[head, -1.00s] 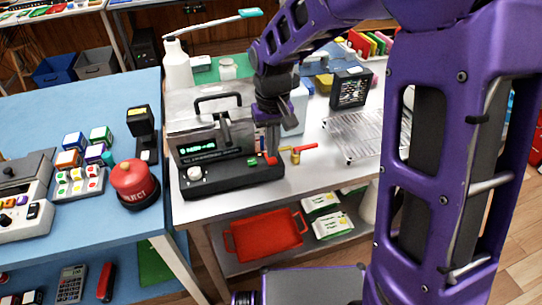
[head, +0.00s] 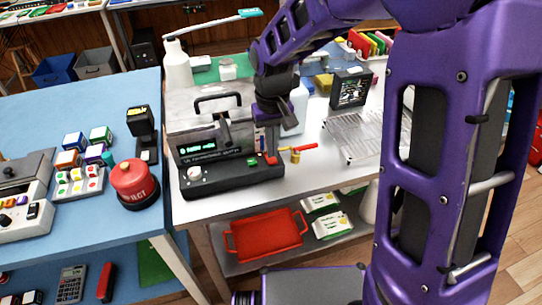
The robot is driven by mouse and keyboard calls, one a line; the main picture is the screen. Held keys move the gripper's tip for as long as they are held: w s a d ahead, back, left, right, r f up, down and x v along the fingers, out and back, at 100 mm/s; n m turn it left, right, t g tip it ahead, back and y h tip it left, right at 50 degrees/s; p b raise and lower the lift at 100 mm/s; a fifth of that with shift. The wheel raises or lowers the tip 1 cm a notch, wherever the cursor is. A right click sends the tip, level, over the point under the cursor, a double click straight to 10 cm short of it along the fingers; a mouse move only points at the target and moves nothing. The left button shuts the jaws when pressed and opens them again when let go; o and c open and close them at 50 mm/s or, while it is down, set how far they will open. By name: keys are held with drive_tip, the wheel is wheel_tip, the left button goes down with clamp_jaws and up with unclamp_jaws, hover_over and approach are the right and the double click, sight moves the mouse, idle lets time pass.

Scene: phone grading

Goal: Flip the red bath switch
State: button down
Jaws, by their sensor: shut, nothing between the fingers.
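The ultrasonic bath (head: 207,127) is a grey metal box with a lid handle, standing on the metal table. Its black front panel (head: 228,178) has a green lit display, a white knob, a green switch (head: 252,162) and a red switch (head: 270,158) at the right end. My gripper (head: 271,150) points down at the panel's right end, its fingertips shut at or just above the red switch. I cannot tell whether they touch it. The fingers partly cover the red switch, so its tilt is unclear.
A brass valve with a red lever (head: 297,153) sits close to the right of the panel. A wire rack (head: 358,135) stands further right. A white bottle (head: 178,65) is behind the bath. On the blue table at left is a red reject button (head: 134,182).

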sight(272, 160)
drive_tip(key=shift+f+b, duration=0.35)
drive_tip(key=shift+f, duration=0.55)
drive_tip(key=shift+r, duration=0.1)
drive_tip(key=shift+r+p, duration=2.9)
drive_tip(key=shift+r, duration=0.6)
drive_tip(key=shift+w, duration=0.1)
